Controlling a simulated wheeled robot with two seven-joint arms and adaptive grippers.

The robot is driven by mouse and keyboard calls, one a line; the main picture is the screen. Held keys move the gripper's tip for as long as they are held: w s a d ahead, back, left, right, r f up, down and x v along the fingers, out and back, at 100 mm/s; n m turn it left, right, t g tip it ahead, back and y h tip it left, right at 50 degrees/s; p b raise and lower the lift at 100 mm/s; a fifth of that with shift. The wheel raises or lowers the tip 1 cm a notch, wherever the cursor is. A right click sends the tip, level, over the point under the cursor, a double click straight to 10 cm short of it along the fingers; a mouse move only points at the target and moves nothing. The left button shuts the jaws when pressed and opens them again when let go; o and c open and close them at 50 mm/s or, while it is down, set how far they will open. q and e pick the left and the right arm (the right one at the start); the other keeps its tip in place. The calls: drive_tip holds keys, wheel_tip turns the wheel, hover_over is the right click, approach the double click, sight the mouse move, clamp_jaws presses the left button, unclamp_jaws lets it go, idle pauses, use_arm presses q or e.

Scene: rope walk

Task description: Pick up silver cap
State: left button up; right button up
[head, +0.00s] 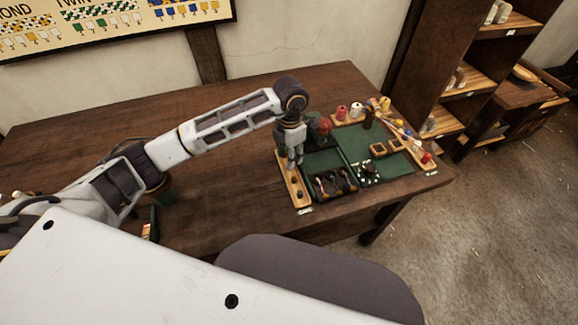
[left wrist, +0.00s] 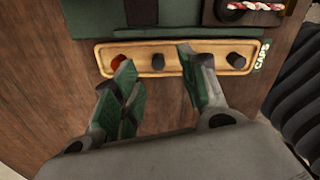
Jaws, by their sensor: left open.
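My left gripper (head: 293,160) is open above the long wooden caps tray. In the left wrist view, its two green-padded fingers (left wrist: 156,72) point at the tray (left wrist: 138,47), spread apart with nothing between the pads. A dark cap (left wrist: 158,62) lies in the gap between the fingertips, beyond them. A red cap (left wrist: 118,61) is at the left, partly behind the left finger. Another dark cap (left wrist: 236,60) is to the right of the right finger, which hides part of the tray. No cap shows clearly as silver. My right gripper is not in view.
A green mat (head: 362,145) lies beside the tray, with a dark box of tools (head: 333,184), small wooden frames (head: 386,148) and spools (head: 356,109). The wooden table (head: 240,115) is clear at the back left. Shelves (head: 480,85) stand at the right.

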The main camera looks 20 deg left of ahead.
use_arm(q)
drive_tip(key=shift+a+f+p, duration=0.2)
drive_tip(key=shift+f+p, duration=0.1)
drive_tip(key=shift+f, duration=2)
drive_tip(key=c, duration=0.9)
